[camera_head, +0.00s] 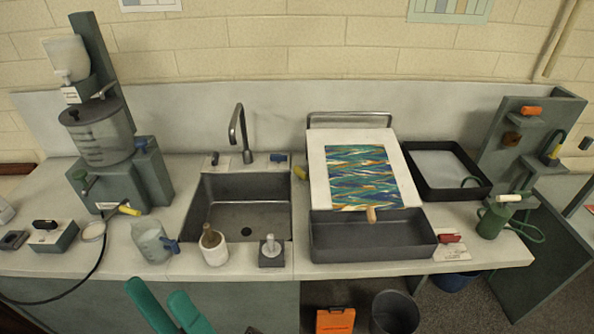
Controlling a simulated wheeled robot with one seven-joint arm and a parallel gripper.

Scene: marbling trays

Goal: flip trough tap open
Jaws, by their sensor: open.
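The dark grey trough (372,246) sits at the counter's front, right of centre. A small red lever (449,238) on a pale labelled plate is beside its right front corner; it looks like the trough tap, but I cannot read the label. The lever lies roughly level. My gripper (157,292) shows as two green fingers at the bottom left, apart and with nothing seen between them. It is in front of the counter, well to the left of the red lever and not touching anything visible.
A sloped white board (317,170) with a marbled sheet stands behind the trough. A sink (191,215) with a bent faucet (234,130) is to the left. A jug (150,240), a white pot (214,247) and a green can (492,222) stand near the front edge.

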